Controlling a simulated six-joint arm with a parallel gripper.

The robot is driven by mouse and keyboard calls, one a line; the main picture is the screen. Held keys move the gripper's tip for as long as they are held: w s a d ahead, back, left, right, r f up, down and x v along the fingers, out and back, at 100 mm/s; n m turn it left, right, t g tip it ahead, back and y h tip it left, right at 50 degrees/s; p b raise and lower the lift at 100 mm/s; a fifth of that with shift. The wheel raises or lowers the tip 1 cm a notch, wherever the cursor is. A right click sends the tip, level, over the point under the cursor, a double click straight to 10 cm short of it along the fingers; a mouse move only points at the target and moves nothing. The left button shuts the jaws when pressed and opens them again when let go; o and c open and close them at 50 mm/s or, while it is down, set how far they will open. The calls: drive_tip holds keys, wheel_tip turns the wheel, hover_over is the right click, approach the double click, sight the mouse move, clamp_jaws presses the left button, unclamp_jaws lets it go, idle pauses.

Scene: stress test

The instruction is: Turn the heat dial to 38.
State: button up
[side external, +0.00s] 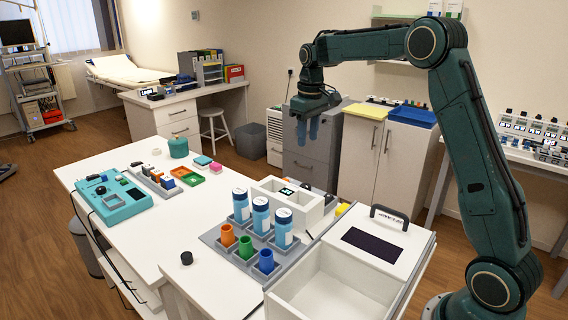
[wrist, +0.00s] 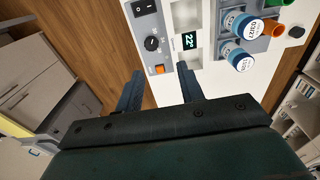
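The black heat dial (wrist: 152,44) is a round knob with a light pointer mark on a grey panel in the wrist view. A small display (wrist: 189,41) beside it shows what looks like 22 in green; it also shows on the white housing in the side view (side external: 287,191). A black rocker switch (wrist: 144,8) and an orange button (wrist: 159,69) sit on the same panel. My gripper (side external: 308,141) is open and empty, high above the white housing, apart from the dial. Its two fingers (wrist: 160,72) show in the wrist view. The dial is not discernible in the side view.
Blue-capped bottles (side external: 260,216) and coloured cups (side external: 246,247) stand in a grey rack (side external: 216,240) near the housing. A teal device (side external: 114,198) sits at left. The air around my gripper is clear.

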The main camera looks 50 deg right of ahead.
sight(306, 185)
drive_tip(key=shift+g, duration=0.3)
drive_tip(key=w+d+f, duration=0.2)
drive_tip(key=f, duration=0.1)
drive_tip(key=shift+d+f, duration=0.15)
drive_tip(key=shift+d, duration=0.25)
drive_tip(key=shift+f, duration=0.15)
wheel_tip(306, 185, down, 14)
drive_tip(key=shift+r, duration=0.25)
drive_tip(key=c, duration=0.7)
